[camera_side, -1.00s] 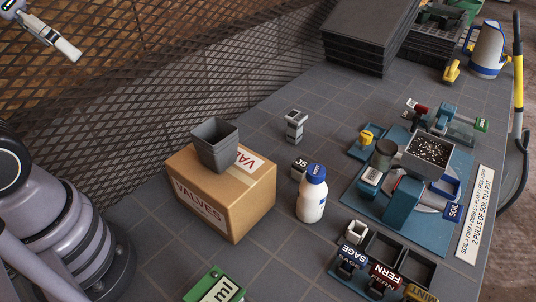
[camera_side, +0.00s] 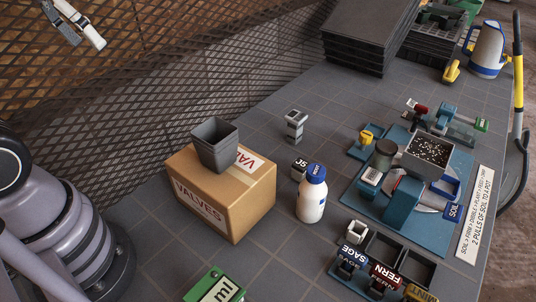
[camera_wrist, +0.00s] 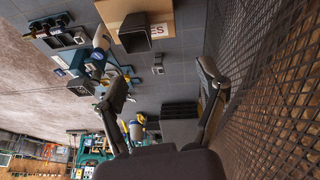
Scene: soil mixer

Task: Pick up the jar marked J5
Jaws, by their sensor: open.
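The jar marked J5 (camera_side: 300,167) stands on the grey table just behind a white bottle (camera_side: 312,197) with a blue cap, which partly hides it in the side view. Its white J5 label is readable there. I cannot pick the jar out surely in the wrist view. My gripper (camera_side: 86,43) is high at the upper left of the side view, far from the jar and over the mesh fence side. In the wrist view my gripper (camera_wrist: 162,78) has its two dark fingers spread wide, with nothing between them.
A cardboard VALVES box (camera_side: 205,203) carrying a grey pot (camera_side: 214,150) stands left of the jar. A small grey-and-white holder (camera_side: 295,125) stands behind it. The blue soil station (camera_side: 402,205) is to the right, labelled bins (camera_side: 382,262) in front. Bare table lies between.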

